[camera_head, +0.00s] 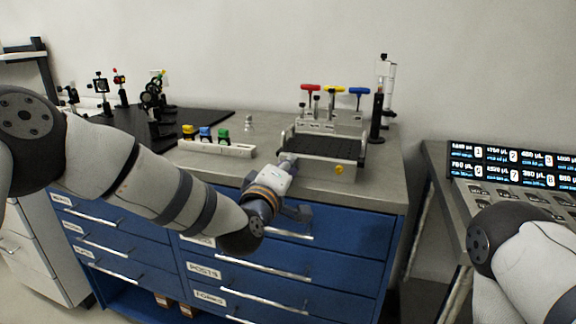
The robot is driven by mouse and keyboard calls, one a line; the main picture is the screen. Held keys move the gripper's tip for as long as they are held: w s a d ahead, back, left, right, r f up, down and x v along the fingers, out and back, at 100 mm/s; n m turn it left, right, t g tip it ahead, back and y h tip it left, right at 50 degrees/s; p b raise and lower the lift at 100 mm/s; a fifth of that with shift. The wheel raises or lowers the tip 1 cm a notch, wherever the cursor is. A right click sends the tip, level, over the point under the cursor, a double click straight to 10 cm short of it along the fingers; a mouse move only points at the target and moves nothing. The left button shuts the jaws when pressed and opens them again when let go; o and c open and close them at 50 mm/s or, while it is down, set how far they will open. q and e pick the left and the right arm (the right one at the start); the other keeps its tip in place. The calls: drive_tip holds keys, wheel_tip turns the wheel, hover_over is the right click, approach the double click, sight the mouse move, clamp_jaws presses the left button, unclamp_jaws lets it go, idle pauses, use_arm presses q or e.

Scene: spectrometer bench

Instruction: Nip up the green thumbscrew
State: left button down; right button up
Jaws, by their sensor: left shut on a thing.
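My left gripper (288,160) reaches over the bench's front edge to the front left corner of a low dark-topped stage (335,147). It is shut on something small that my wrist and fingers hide. No green thumbscrew can be made out at the stage; a yellow knob (339,169) shows on its front face. A small green-topped piece (223,135) stands at the right of a white rack (232,151), beside a blue-topped piece (205,133) and a yellow-topped piece (188,131). My right arm shows at lower right, but its gripper is out of view.
Red (311,88), yellow (334,88) and blue (359,91) T-handled tools stand in a holder behind the stage. A dark post (377,115) stands right of them. Optics mounts (150,95) stand on a black board at left. A side table with a display (510,163) is at right.

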use_arm(q)
drive_tip(key=shift+f+m, duration=0.1)
drive_tip(key=shift+m, duration=2.1)
drive_tip(key=c, duration=1.6)
unclamp_jaws()
